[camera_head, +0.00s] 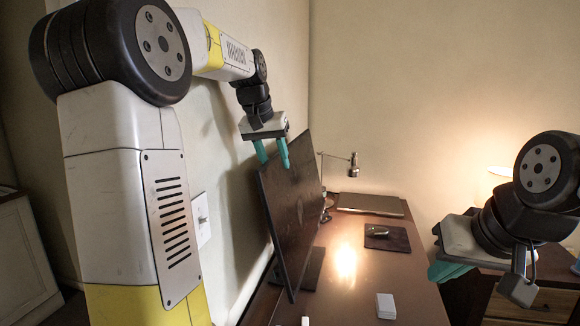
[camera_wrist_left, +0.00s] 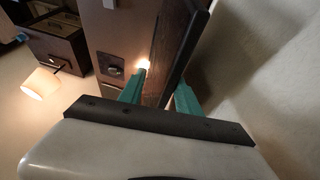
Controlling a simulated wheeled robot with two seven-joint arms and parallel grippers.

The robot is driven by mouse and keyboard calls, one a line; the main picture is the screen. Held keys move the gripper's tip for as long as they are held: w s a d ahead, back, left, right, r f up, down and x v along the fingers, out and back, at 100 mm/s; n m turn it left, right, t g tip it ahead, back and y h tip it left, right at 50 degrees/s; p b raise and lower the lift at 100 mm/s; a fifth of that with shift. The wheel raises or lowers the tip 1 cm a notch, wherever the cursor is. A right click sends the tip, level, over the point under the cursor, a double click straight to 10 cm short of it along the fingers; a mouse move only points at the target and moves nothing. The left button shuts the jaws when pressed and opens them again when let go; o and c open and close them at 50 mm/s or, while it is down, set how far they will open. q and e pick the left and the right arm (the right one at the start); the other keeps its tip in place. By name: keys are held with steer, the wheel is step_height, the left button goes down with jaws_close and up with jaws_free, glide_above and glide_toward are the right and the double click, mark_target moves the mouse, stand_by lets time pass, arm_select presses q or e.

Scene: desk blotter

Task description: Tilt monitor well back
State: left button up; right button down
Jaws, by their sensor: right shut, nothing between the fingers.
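The dark, thin monitor (camera_head: 292,205) stands on the desk at the left, seen at a slant and leaning. My left gripper (camera_head: 273,160) is at its upper edge with two teal fingers spread apart. In the left wrist view, the monitor (camera_wrist_left: 178,45) runs down between the fingers of the left gripper (camera_wrist_left: 160,92), with a gap beside the left finger. Contact with the other finger cannot be told. My right gripper (camera_head: 440,272) is shut and empty, to the right of the desk and away from the monitor. The monitor's stand (camera_head: 314,268) is partly hidden behind the screen.
The brown desk (camera_head: 350,290) holds a closed laptop (camera_head: 370,204), a desk lamp (camera_head: 353,165), a mouse (camera_head: 377,231) on a dark pad (camera_head: 400,240) and a small white box (camera_head: 386,306). A wall stands close to the monitor's left. The desk's middle is mostly clear.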

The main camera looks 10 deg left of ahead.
arm_select(q)
steer(key=s+d, duration=0.2)
steer(key=s, duration=0.5)
steer(key=shift+s+d+r, duration=0.4)
steer(key=shift+r, duration=0.05)
steer(key=shift+r, duration=0.1)
steer(key=v, duration=0.8)
steer(key=shift+r, duration=0.35)
steer(key=shift+s, duration=0.15)
